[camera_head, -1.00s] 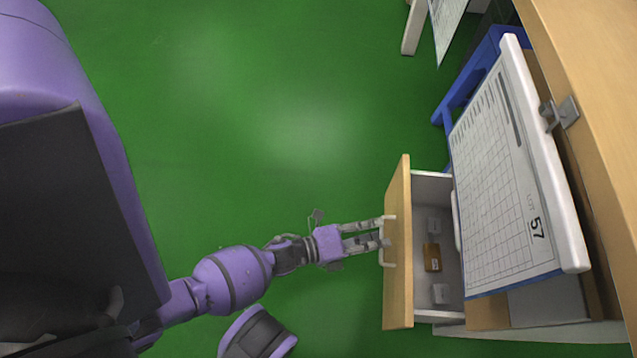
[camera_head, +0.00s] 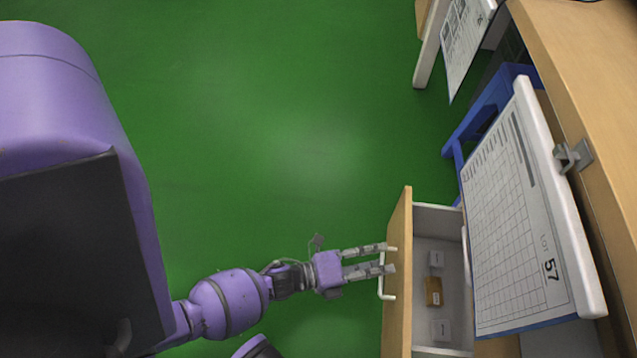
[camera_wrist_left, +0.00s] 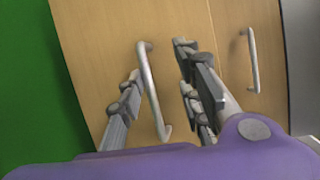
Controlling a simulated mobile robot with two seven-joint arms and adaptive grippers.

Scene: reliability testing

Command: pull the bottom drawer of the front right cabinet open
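The wooden drawer front (camera_head: 400,315) of the cabinet at the right stands pulled out, so the grey inside of the drawer shows. Its pale bar handle (camera_head: 387,297) faces my left gripper (camera_head: 391,258). The gripper's two fingers are apart and reach the handle. In the left wrist view the handle (camera_wrist_left: 151,90) passes between the spread fingers (camera_wrist_left: 165,85), nearer the left finger. I see a gap between the handle and the right finger. My right gripper is not in view.
Small boxes, one orange (camera_head: 433,291), lie in the drawer. A white board marked 57 (camera_head: 530,220) hangs over its far side from the wooden worktop (camera_head: 580,90). A second handle (camera_wrist_left: 252,60) is on the neighbouring front. Green floor (camera_head: 290,130) is clear.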

